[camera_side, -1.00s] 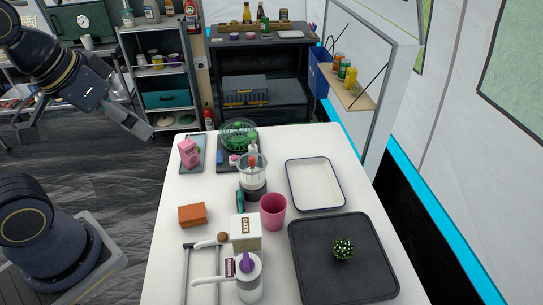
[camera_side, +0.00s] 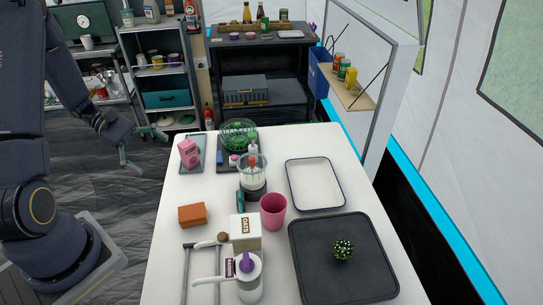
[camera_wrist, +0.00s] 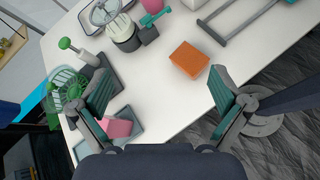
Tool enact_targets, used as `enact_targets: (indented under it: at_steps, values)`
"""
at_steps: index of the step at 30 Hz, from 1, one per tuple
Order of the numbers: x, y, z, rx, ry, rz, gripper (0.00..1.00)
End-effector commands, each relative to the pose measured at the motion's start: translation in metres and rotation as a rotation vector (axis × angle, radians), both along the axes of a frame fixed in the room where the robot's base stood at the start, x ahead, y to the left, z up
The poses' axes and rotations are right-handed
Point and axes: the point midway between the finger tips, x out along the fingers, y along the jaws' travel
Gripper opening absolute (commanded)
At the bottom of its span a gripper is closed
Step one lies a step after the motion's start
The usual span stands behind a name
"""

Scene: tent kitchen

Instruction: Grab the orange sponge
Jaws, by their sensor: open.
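The orange sponge (camera_side: 192,215) is a small block lying flat on the white table (camera_side: 172,258) near its left edge. In the wrist view the sponge (camera_wrist: 189,59) lies ahead, between the directions of my two fingers and nearer the right one. My gripper (camera_side: 143,146) is to the left of the table's far half, off its edge. It also shows in the wrist view (camera_wrist: 165,92), with its two teal-padded fingers wide apart and nothing between them. The sponge is apart from the fingers and in full view.
A pink carton (camera_side: 188,153) stands on a small tray at the table's far left. A grey metal frame (camera_side: 187,262) lies just in front of the sponge. An oats box (camera_side: 245,232), a pink cup (camera_side: 273,211) and a blender (camera_side: 252,178) stand to its right.

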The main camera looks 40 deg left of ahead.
Motion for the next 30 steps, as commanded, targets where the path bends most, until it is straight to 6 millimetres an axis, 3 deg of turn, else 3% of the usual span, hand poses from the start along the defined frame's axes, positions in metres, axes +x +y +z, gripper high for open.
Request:
enact_targets:
  at_steps: [1, 4, 6, 10, 14, 24, 30]
  values:
    - [-0.013, 0.012, -0.024, -0.06, 0.047, 0.084, 1.0]
    - [-0.039, 0.024, -0.061, -0.147, 0.119, 0.204, 1.0]
    - [-0.056, 0.025, -0.079, -0.194, 0.157, 0.255, 1.0]
    - [-0.073, 0.023, -0.094, -0.249, 0.187, 0.315, 1.0]
    - [-0.067, 0.013, -0.099, -0.248, 0.185, 0.322, 1.0]
    - [-0.03, -0.048, -0.128, -0.248, 0.188, 0.318, 1.0]
    - [-0.019, -0.064, -0.136, -0.244, 0.185, 0.32, 1.0]
